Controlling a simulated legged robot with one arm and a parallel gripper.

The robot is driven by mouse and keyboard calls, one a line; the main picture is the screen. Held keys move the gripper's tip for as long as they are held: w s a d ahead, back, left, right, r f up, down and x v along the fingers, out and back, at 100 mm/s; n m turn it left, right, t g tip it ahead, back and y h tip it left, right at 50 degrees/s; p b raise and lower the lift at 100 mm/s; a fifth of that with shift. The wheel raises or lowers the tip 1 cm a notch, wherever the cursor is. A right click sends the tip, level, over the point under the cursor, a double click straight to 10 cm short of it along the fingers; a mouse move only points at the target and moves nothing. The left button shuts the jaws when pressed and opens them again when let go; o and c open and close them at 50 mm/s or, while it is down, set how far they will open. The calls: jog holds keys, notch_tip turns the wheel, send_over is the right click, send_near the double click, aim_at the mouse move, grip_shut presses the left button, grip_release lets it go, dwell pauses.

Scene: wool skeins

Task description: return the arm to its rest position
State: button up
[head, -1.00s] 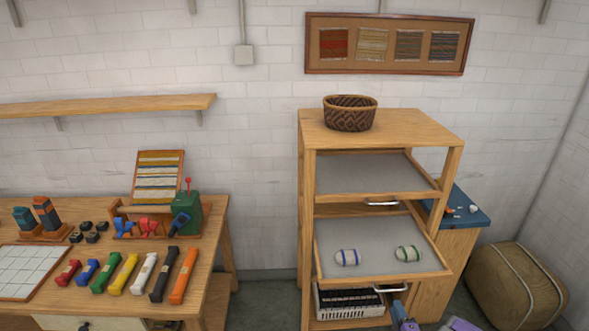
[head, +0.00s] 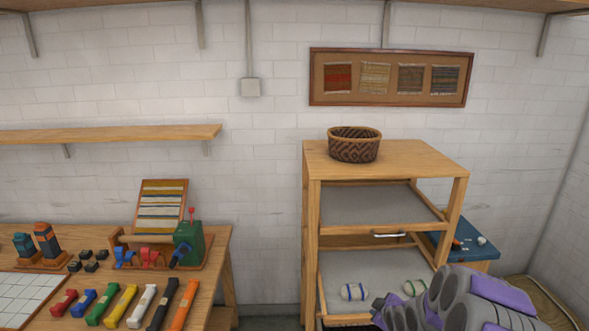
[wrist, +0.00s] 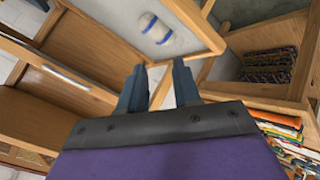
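My arm, grey and purple, reaches in from the lower right of the head view, in front of the pulled-out lower tray (head: 340,268) of the wooden rack. My gripper's two dark fingers (wrist: 158,90) stand apart in the wrist view with nothing between them. A white skein with blue bands (head: 354,292) lies on the tray; it also shows in the wrist view (wrist: 155,28), beyond the fingers and apart from them. A white skein with green bands (head: 415,287) lies to its right, partly hidden by my arm.
The wooden rack (head: 312,215) holds a woven basket (head: 354,145) on top. A workbench (head: 215,240) with several coloured skeins stands at the left.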

jog(key=s+a+r+m+g, duration=0.2)
jog(key=s+r, duration=0.2)
jog(key=s, duration=0.3)
jog(key=s+a+r+m+g+h+b, duration=0.1)
jog(key=s+a+r+g, duration=0.2)
jog(key=s, duration=0.4)
jog(key=s+a+r+m+g, duration=0.1)
jog(key=s+a+r+m, duration=0.1)
jog(key=s+r, duration=0.35)
jog(key=s+a+r+m+g, duration=0.2)
jog(key=s, duration=1.3)
jog(key=s+a+r+m+g, duration=0.2)
jog(key=s+a+m+g, duration=0.1)
jog(key=s, duration=1.1)
jog(key=shift+s+r+b, duration=0.15)
jog(key=shift+s+b, duration=0.25)
